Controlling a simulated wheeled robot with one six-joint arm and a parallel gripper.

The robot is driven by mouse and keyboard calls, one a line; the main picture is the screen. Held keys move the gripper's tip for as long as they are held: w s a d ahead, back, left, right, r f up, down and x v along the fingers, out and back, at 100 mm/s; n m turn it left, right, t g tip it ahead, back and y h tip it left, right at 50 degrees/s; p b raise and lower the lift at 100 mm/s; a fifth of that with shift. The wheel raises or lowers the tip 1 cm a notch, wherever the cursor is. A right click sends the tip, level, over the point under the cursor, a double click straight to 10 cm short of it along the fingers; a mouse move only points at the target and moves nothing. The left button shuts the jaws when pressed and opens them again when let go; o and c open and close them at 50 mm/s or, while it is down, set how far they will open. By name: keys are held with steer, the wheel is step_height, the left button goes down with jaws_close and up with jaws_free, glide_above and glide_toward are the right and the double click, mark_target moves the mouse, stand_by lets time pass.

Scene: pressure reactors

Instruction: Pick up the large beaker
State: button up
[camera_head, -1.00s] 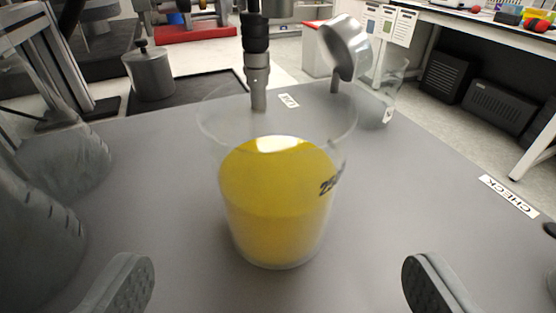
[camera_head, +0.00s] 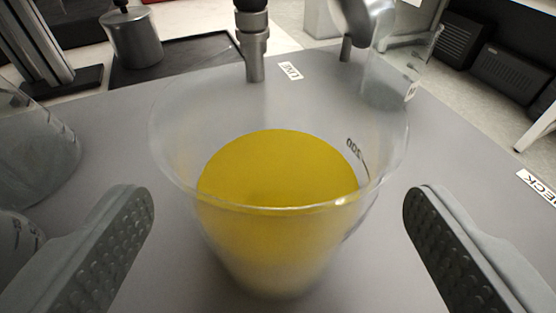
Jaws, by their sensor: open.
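The large beaker (camera_head: 275,235) is clear, stands upright on the grey table and holds yellow liquid. Part of a black "200" mark shows on its right wall. It is in the middle of the view, close to me. My gripper (camera_head: 278,205) is open, with one textured finger to the left of the beaker and one to the right. There is a gap between each finger and the beaker wall, so neither finger appears to touch it. The beaker's base is partly blurred at the bottom of the view.
Clear glassware (camera_head: 35,150) stands at the left edge, close to my left finger. A metal probe (camera_head: 254,55) stands behind the beaker, near a "LIVE"-like label (camera_head: 291,71). A smaller clear beaker (camera_head: 395,80) is at the back right. The table right of the beaker is mostly clear.

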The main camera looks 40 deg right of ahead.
steer(key=shift+x, duration=0.75)
steer(key=c, duration=1.3)
steer(key=shift+o, duration=0.2)
steer(key=shift+r, duration=0.4)
